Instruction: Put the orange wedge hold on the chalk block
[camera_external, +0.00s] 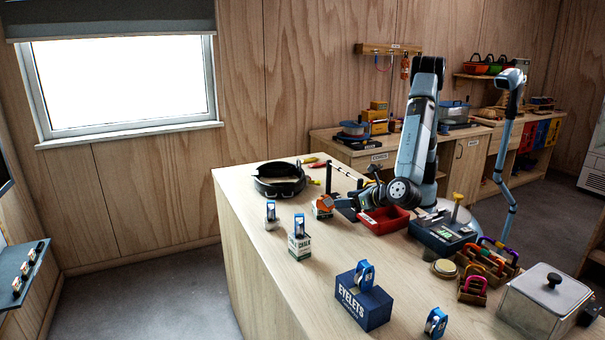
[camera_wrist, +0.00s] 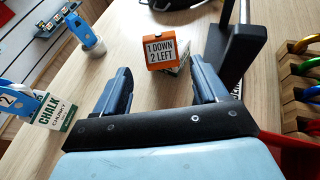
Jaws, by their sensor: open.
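The orange wedge hold (camera_wrist: 160,50), with a label reading "1 DOWN 2 LEFT", is in the upper middle of the wrist view, resting on a small white and green block (camera_wrist: 181,69). It also shows in the external view (camera_external: 324,203), to the left of my gripper. My gripper (camera_wrist: 162,84) is open and empty, its two dark blue fingers pointing toward the hold and apart from it. A block marked CHALK (camera_external: 299,247) stands on the worktop nearer the front-left edge, with a blue and white item (camera_external: 299,226) on top. The chalk block shows at the wrist view's left (camera_wrist: 54,113).
Another blue and white item (camera_external: 271,215) stands behind the chalk block. A dark stand (camera_wrist: 237,45) rises close to my gripper's right finger. A red tray (camera_external: 384,222) and colored carabiners (camera_external: 485,258) lie to the right. A blue EYELETS box (camera_external: 362,306) is at the front.

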